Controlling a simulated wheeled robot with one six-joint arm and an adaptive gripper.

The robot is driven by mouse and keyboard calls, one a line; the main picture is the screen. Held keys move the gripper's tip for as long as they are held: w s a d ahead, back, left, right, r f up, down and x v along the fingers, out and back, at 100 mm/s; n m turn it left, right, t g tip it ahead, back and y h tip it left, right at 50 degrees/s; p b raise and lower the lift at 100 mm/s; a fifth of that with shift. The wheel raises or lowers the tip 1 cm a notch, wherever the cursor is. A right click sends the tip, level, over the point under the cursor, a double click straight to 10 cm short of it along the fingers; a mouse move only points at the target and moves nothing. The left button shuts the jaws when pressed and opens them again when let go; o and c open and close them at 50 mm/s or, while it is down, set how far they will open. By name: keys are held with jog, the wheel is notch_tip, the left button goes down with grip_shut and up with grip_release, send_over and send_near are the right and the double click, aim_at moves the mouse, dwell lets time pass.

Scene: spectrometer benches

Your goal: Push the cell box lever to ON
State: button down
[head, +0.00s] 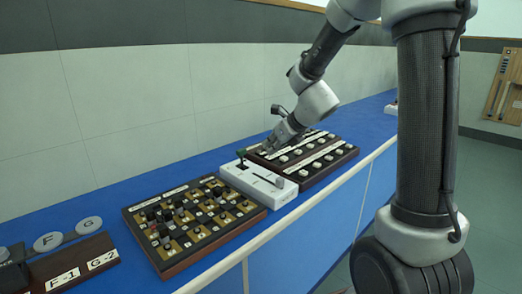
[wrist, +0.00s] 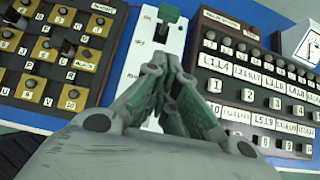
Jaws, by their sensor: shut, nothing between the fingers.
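The white cell box (head: 262,190) sits on the blue bench between two dark wooden boards. Its lever has a dark green handle (head: 241,155) standing up at the far end, and the handle also shows at the top of the wrist view (wrist: 171,14). In the wrist view the white face of the cell box (wrist: 136,45) carries small lettering that I cannot read surely. My gripper (wrist: 170,62) is shut and empty, its fingertips over the box and apart in the picture from the green handle. In the head view my gripper (head: 270,146) hangs right of the lever. The fingers hide part of the box.
Round F and G pieces (head: 47,242) are at the far left. Bare blue bench (head: 110,200) shows behind the checkered board.

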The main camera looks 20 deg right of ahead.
send_near(251, 172)
jog(key=w, duration=0.1)
jog(key=w+a, duration=0.1)
jog(key=shift+w+a+r, duration=0.1)
jog(key=shift+w+r, duration=0.1)
jog(key=shift+w, duration=0.15)
jog(key=shift+w+a+f, duration=0.1)
jog(key=shift+w+a, duration=0.25)
jog(key=shift+w, duration=0.2)
jog(key=shift+w+a+f, duration=0.1)
jog(key=shift+w+a, duration=0.25)
jog(key=shift+w, duration=0.25)
jog(key=shift+w+a, duration=0.3)
jog(key=shift+w, duration=0.45)
jog(key=shift+r, duration=0.1)
